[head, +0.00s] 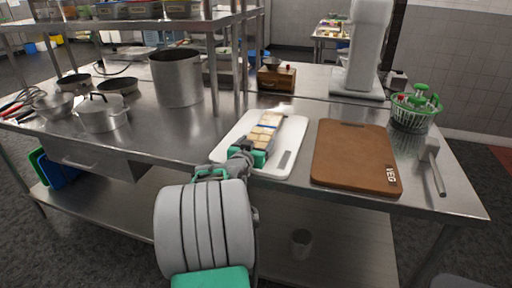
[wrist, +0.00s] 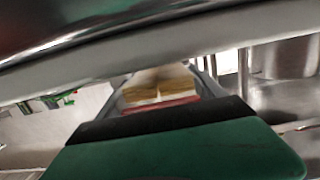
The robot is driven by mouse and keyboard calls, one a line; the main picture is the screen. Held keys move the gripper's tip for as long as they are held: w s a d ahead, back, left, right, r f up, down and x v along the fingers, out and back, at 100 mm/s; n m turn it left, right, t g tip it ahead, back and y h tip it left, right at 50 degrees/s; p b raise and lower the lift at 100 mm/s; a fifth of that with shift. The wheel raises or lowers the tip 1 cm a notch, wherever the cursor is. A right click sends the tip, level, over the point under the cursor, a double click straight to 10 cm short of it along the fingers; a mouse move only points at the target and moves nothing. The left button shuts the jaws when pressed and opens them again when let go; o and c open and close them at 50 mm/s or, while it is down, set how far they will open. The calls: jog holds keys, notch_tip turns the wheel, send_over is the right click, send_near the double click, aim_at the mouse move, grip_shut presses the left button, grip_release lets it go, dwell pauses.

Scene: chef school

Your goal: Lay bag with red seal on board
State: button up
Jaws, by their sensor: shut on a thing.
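A clear bag of pale, sandwich-like pieces (head: 267,130) is at my gripper, over the white board (head: 229,150). A red strip shows along the bag's near edge (wrist: 160,107) in the wrist view. My gripper (head: 256,155), with green fingertips, is shut on the bag's near end. The bag looks nearly flat and close to the board; I cannot tell whether it rests on it. The brown board marked VEG (head: 352,155) lies to the right, bare. A green finger (wrist: 180,152) fills the lower wrist view and hides the grip.
A tall pot (head: 177,77) and a lidded pot (head: 101,113) stand on the left of the steel table. A wooden box (head: 277,77) is behind the white board. Shelf posts rise behind the white board.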

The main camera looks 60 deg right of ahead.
jog(key=shift+w+f, duration=0.1)
jog(key=shift+f, duration=0.7)
jog(key=shift+f, duration=0.2)
jog(key=o, duration=1.5)
jog(key=shift+c, duration=0.2)
